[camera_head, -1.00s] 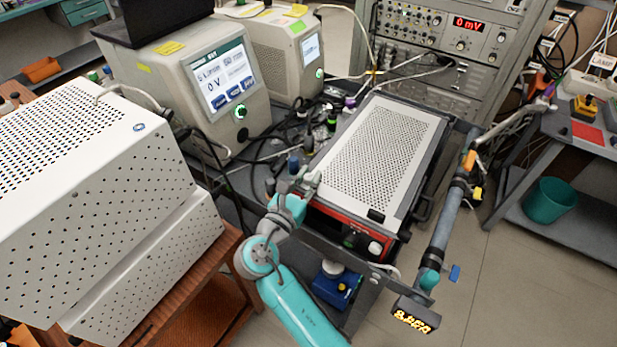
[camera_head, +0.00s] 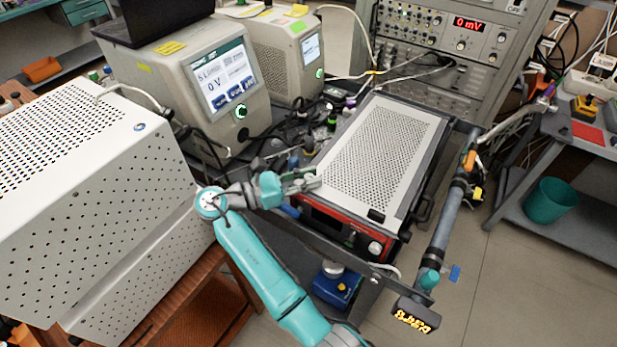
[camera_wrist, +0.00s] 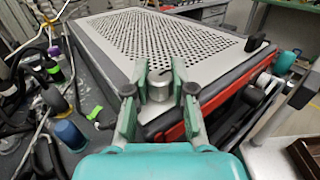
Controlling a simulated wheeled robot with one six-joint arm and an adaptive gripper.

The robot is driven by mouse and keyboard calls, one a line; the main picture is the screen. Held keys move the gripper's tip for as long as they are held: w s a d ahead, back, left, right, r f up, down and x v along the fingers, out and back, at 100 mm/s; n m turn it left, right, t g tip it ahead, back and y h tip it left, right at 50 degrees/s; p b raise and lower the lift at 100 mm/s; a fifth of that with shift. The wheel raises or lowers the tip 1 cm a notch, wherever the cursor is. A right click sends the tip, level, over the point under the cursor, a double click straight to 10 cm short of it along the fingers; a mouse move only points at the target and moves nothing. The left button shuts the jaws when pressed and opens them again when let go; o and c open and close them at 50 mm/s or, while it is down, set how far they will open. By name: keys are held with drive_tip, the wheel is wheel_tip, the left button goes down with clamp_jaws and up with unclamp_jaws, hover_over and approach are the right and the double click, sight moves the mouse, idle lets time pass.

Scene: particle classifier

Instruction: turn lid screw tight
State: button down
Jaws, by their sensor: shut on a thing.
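A grey perforated lid (camera_head: 378,152) tops the red-trimmed instrument box; it also fills the upper middle of the wrist view (camera_wrist: 212,40). A short metal cylindrical screw (camera_wrist: 159,86) stands at the lid's near corner. My gripper (camera_wrist: 159,78) has its two green-grey fingers on either side of this screw, shut on it. In the head view my gripper (camera_head: 314,180) is at the lid's near-left corner, coming in from the left. There the fingers hide the screw. How far the screw is turned in cannot be told.
A blue-capped bottle (camera_wrist: 70,134) and cables crowd the cart to the left of the lid. A black block (camera_head: 376,215) sits on the lid's near-right corner. A grey tube (camera_head: 446,232) runs along the right. White perforated housing (camera_head: 80,190) stands close on the left.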

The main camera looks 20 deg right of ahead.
sight(309, 176)
drive_tip(key=shift+g, duration=0.3)
drive_tip(key=c, duration=0.9)
unclamp_jaws()
drive_tip(key=shift+c, duration=0.2)
wheel_tip(309, 176, up, 10)
